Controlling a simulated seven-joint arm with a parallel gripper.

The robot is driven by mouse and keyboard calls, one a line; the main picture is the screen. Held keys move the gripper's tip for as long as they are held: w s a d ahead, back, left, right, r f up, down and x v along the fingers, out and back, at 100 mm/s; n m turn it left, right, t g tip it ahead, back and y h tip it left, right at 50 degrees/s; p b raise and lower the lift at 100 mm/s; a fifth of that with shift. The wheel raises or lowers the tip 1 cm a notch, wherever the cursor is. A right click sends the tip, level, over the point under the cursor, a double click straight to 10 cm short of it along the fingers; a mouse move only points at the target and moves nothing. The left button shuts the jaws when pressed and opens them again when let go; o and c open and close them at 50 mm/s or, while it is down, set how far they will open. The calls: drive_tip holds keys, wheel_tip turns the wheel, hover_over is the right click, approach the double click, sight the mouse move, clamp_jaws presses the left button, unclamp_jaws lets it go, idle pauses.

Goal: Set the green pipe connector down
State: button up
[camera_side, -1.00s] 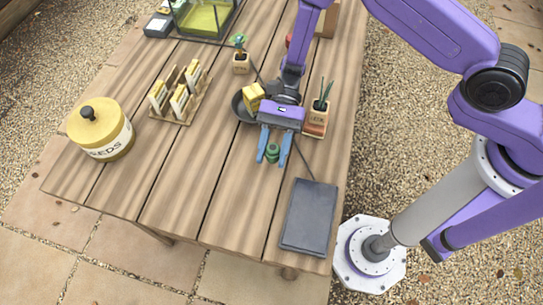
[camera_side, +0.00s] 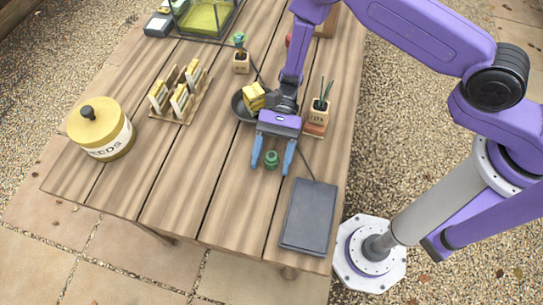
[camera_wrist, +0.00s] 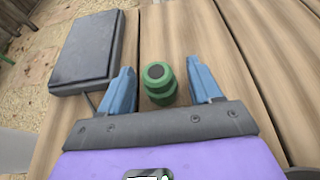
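The green pipe connector (camera_side: 271,159) stands upright on the wooden table. It also shows in the wrist view (camera_wrist: 158,82), where its dark round top opening faces up. My gripper (camera_side: 271,169) is open, with its two blue fingers on either side of the connector. In the wrist view a gap shows between the connector and the left finger.
A dark grey flat pad (camera_side: 309,216) lies to the right and front. A black dish (camera_side: 240,107) with a yellow sponge (camera_side: 254,97), a small potted plant (camera_side: 319,110), a seed rack (camera_side: 180,95) and a yellow seeds jar (camera_side: 101,130) stand around. The table's left front is clear.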

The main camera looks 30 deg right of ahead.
drive_tip(key=shift+r, duration=0.15)
drive_tip(key=shift+w+d+r, duration=0.15)
drive_tip(key=shift+w+d, duration=0.1)
drive_tip(key=v, duration=1.1)
drive_tip(key=shift+d+r, duration=0.1)
drive_tip(key=s+d+r+n+t+h, duration=0.2)
drive_tip(key=s+d+r+n+h, duration=0.65)
drive_tip(key=r+n, duration=0.3)
drive_tip(key=s+d+r+n+t, duration=0.3)
drive_tip(key=s+d+n+t, duration=0.1)
drive_tip(key=s+d+n, duration=0.1)
drive_tip(key=s+d+r+n+t, duration=0.3)
drive_tip(key=s+d+r+n, duration=0.1)
drive_tip(key=s+d, duration=0.3)
drive_tip(key=shift+s+d+r+n+t+h, duration=0.25)
drive_tip(key=shift+d+r+n+t+h, duration=0.25)
drive_tip(key=shift+d, duration=0.35)
drive_tip(key=shift+f, duration=0.15)
